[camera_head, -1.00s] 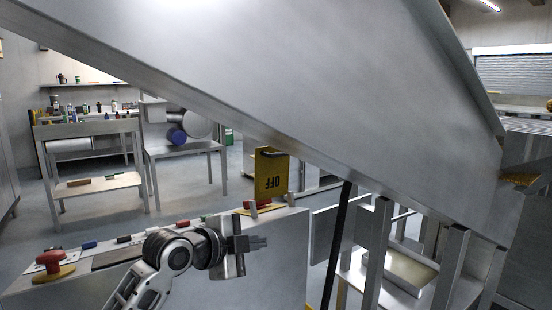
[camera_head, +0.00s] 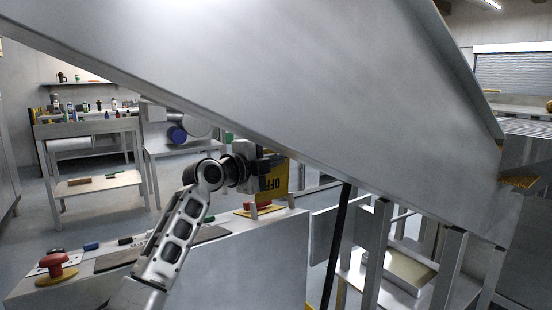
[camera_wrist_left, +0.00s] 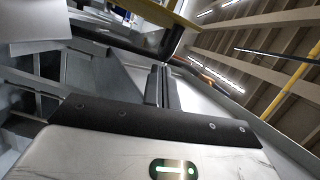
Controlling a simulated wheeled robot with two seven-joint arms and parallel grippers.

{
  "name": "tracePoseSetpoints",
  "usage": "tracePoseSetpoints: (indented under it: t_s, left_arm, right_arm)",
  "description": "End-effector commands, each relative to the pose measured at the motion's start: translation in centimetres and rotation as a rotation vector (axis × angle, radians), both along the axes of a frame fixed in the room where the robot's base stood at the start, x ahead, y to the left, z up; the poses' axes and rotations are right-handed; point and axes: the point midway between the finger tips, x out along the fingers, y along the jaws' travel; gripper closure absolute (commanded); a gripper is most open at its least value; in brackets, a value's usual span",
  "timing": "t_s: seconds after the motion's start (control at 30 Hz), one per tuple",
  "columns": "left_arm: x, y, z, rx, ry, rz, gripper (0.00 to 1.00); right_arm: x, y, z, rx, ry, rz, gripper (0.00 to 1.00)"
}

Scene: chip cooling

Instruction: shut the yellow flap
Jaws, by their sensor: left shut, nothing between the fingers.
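The yellow flap (camera_head: 276,181), marked OFF, stands raised on the metal cabinet (camera_head: 255,255), above a red button (camera_head: 258,206). My left gripper (camera_head: 262,160) is shut and empty, at the upper left part of the flap. It overlaps the flap's edge in the head view; I cannot tell whether they touch. In the left wrist view its fingers (camera_wrist_left: 161,88) are together. A yellow edge (camera_wrist_left: 160,12), probably the flap's, crosses the top there with a dark bar below it. My right gripper is not in view.
A large grey sloping panel (camera_head: 290,80) hangs across the head view above the cabinet. A red mushroom button (camera_head: 58,260) on a yellow base and several small coloured controls sit on the cabinet's left part. Workbenches (camera_head: 90,130) stand behind.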

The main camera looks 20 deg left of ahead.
Motion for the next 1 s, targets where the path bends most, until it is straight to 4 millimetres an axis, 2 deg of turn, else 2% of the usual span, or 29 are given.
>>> tracePoseSetpoints:
  t_s: [0.47, 1.0]
  left_arm:
    - [0.4, -0.2, 0.0, -0.001, 0.003, 0.0, 1.0]
    - [1.0, 0.9, 0.6, -0.074, 0.062, 0.0, 1.0]
  right_arm:
    - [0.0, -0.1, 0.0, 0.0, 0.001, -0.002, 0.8]
    - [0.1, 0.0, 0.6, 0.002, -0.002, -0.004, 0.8]
